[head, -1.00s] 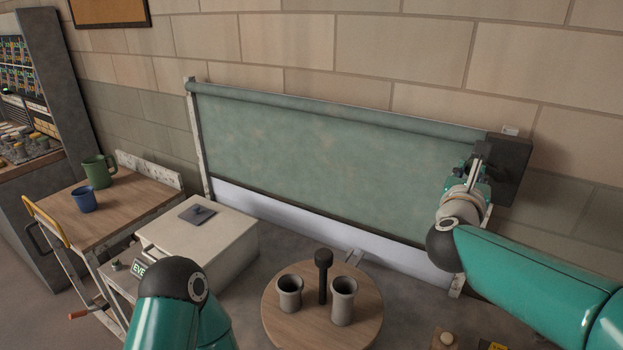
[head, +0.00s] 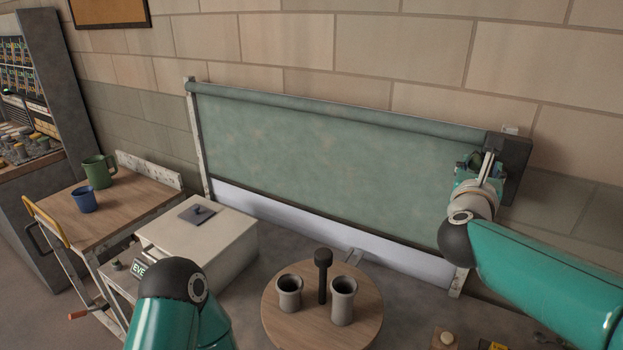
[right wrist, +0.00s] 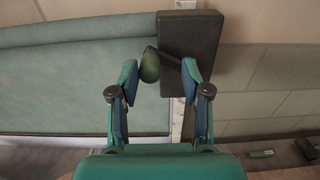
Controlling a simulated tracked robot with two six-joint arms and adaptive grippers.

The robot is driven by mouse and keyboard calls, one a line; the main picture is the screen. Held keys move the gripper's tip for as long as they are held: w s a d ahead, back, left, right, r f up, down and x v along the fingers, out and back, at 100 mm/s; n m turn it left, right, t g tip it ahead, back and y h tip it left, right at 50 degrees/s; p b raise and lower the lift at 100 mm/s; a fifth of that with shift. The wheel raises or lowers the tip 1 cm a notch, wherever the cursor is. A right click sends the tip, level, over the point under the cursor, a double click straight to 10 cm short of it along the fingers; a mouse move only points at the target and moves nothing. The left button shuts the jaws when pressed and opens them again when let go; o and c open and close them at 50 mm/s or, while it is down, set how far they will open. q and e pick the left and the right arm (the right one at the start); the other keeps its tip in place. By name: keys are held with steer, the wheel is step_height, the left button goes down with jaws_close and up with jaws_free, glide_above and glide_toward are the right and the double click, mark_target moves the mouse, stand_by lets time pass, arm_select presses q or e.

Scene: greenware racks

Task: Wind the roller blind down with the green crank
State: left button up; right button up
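The roller blind (head: 320,155) is a green sheet on the wall, hanging from a roller along its top. Its dark lower bar slants across the frame, with a pale strip (head: 330,228) showing below it. A dark box (right wrist: 190,45) sits at the blind's right end. The green crank knob (right wrist: 149,66) shows on a dark arm in front of this box. My right gripper (right wrist: 160,72) is open, its fingers apart, with the knob between them in the picture, nearer the left finger. I cannot tell whether they touch. The right gripper (head: 481,160) partly covers the crank in the head view. My left gripper is out of view.
A round wooden stand (head: 322,311) with two grey cups is at the front middle. A white box (head: 205,240) stands to its left. A wooden cart (head: 125,212) holds a green mug (head: 98,172) and a blue cup (head: 85,200).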

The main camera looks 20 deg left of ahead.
steer(key=shift+a, duration=0.2)
steer(key=shift+s+a+b, duration=0.1)
steer(key=shift+s+b, duration=0.35)
steer(key=shift+b, duration=0.1)
steer(key=b+v, duration=0.3)
steer(key=v, duration=0.3)
steer(key=shift+b, duration=0.4)
